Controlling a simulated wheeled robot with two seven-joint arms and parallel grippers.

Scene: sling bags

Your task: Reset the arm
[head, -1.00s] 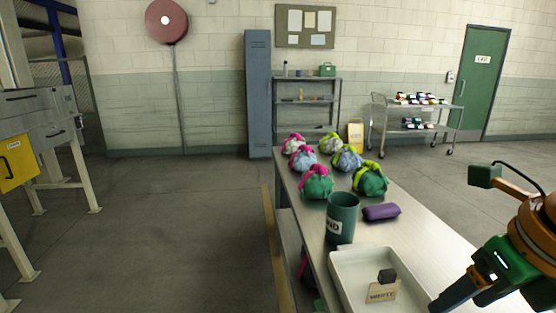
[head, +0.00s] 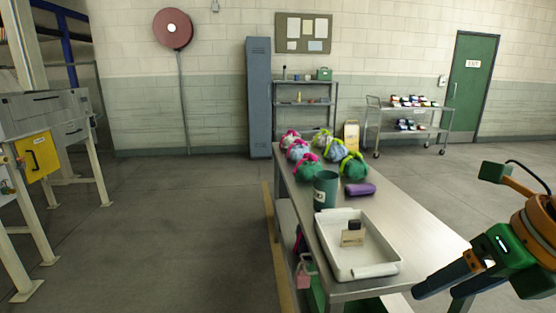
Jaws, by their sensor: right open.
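My right gripper (head: 440,290) is at the lower right, open and empty. It is apart from the metal table (head: 415,234), off its near right corner. Several sling bags (head: 352,167) in green, grey and white, with pink or lime straps, stand in two rows at the table's far end. My left gripper is not in view.
A white tray (head: 386,269) with a small dark block and card is at the near end. A cart (head: 409,130) stands behind. The floor left of the table is clear.

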